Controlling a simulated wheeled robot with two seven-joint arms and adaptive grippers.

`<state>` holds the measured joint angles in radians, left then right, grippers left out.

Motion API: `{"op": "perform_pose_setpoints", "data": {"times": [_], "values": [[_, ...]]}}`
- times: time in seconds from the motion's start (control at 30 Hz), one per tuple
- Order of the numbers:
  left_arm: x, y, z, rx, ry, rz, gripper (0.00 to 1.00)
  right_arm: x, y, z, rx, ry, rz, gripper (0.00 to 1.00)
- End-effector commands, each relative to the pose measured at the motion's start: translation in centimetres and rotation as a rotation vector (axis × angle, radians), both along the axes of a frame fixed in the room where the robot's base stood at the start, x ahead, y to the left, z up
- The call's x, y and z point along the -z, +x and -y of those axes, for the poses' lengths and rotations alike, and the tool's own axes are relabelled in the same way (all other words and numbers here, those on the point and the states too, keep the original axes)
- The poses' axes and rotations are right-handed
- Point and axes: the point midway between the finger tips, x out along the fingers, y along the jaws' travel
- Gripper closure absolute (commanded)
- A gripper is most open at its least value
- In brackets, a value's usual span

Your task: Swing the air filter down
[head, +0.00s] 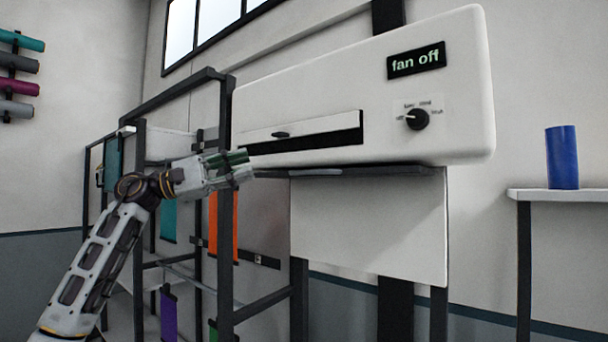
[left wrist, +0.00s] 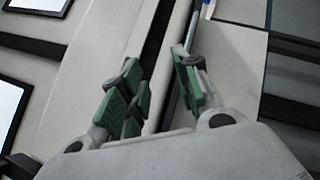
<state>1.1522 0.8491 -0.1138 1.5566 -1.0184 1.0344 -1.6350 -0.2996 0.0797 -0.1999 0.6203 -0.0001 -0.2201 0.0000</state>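The white air unit (head: 450,75) fills the upper middle of the head view, with a display reading "fan off". The air filter looks to be the pale panel (head: 325,126) with a small dark handle (head: 281,134) on the unit's front, above a dark slot (head: 340,142). My left gripper (head: 245,165) is left of and below the handle, near the unit's lower left end. The dark slot (left wrist: 157,32) runs beyond the fingertips. My right gripper is in neither view.
A black control knob (head: 417,119) is on the unit's right front. A white sheet (head: 370,225) hangs below the unit. A dark frame rack (head: 226,250) stands close to my left arm. A blue roll (head: 562,157) stands on a shelf (head: 560,195) at the right.

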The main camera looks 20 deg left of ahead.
Motion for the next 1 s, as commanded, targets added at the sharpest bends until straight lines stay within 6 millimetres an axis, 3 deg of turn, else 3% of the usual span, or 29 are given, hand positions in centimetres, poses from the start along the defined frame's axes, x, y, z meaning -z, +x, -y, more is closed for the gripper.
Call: {"op": "perform_pose_setpoints", "data": {"times": [0.4,0.6,1.0], "values": [[3.2,-0.7,1.1,-0.036,0.319,0.32,0.68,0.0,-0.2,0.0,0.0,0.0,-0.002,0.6],[3.2,-0.7,1.1,-0.056,0.364,0.414,0.68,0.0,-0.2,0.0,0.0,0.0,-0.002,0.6],[3.2,-0.7,1.1,-0.06,0.371,0.429,0.68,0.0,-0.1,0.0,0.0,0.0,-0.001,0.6]]}}
